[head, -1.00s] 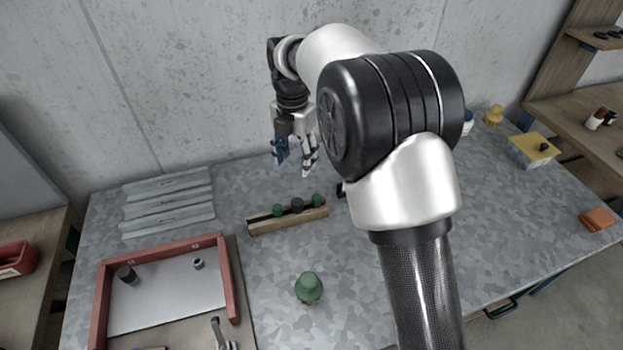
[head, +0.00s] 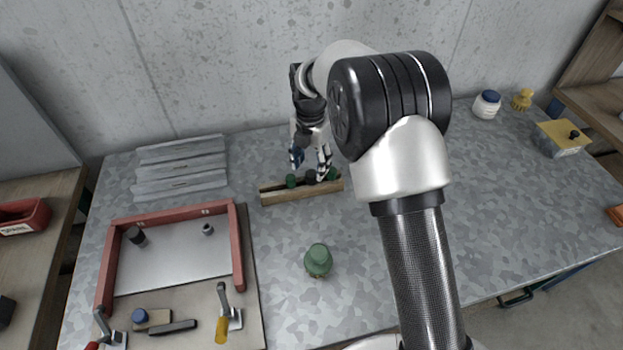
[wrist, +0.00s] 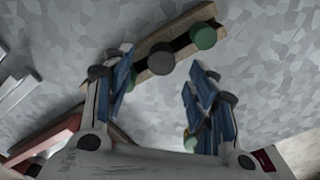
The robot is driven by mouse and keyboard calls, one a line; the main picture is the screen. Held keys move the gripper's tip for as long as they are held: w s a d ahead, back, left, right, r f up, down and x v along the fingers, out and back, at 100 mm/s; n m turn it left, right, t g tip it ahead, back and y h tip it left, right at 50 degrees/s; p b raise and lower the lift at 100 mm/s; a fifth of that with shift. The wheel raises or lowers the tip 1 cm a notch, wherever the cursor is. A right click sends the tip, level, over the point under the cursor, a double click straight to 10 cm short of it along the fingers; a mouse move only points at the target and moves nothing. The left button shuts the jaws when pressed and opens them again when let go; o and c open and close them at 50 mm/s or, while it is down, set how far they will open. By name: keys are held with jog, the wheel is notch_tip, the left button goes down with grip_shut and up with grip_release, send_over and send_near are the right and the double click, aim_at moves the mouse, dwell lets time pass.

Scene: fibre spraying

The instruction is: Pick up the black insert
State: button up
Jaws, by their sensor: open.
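The black insert (head: 310,178) stands in a wooden rack (head: 290,196) on the table, between two green inserts (head: 291,181). In the wrist view the black insert (wrist: 161,59) appears as a dark round top, with a green insert (wrist: 204,36) to its right. My gripper (head: 311,166) is open just above the rack, with its fingers pointing down. In the wrist view its blue-padded fingers (wrist: 160,78) are spread apart, and the black insert shows between and beyond them. Nothing is held. The head view does not show clearly how far the fingertips are from the insert.
A red-framed tray (head: 240,255) with a dark cylinder (head: 136,236) and a clamp lies at the left. A green bottle-like object (head: 318,260) stands in front of the rack. Grey strips (head: 180,168) lie at back left. The table right of my arm is mostly clear.

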aim_at(312, 173)
notch_tip(312, 173, down, 5)
jog(key=shift+d+r+b, duration=0.1)
jog(key=shift+d+b, duration=0.05)
jog(key=shift+b, duration=0.7)
jog(key=shift+r, duration=0.1)
jog(key=shift+c, duration=0.2)
jog(key=c, duration=1.1)
